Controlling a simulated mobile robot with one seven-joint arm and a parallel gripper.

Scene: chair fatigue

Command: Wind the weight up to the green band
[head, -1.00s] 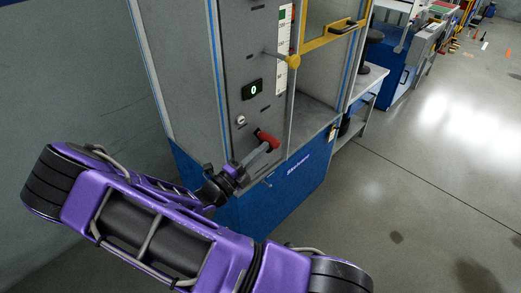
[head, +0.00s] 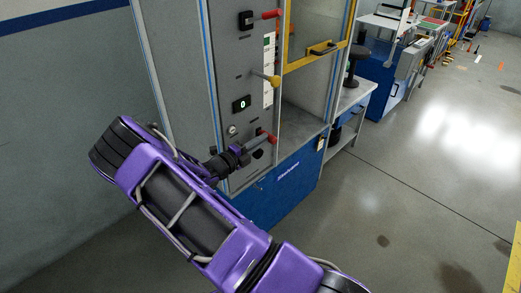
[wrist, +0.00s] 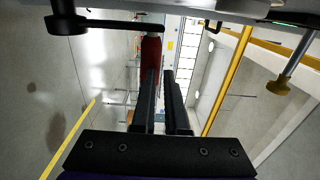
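The machine's crank has a red handle (head: 266,138) low on the grey panel. In the wrist view, the handle (wrist: 151,52) hangs from a black crank arm (wrist: 95,25), just beyond the tips of my fingers and nearer the left one. My gripper (head: 238,152) is beside the crank in the head view. In the wrist view my gripper (wrist: 160,74) has its two fingers apart with nothing seen between them. A white scale (head: 268,85) with a green band (head: 267,41) near its top runs up the panel. I cannot make out the weight.
A yellow-knobbed lever (head: 272,82) sticks out above the crank, and another red handle (head: 271,14) is higher up. A display (head: 241,104) reads 0. A yellow-framed door (head: 318,55) is at the right. The floor (head: 410,190) to the right is open.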

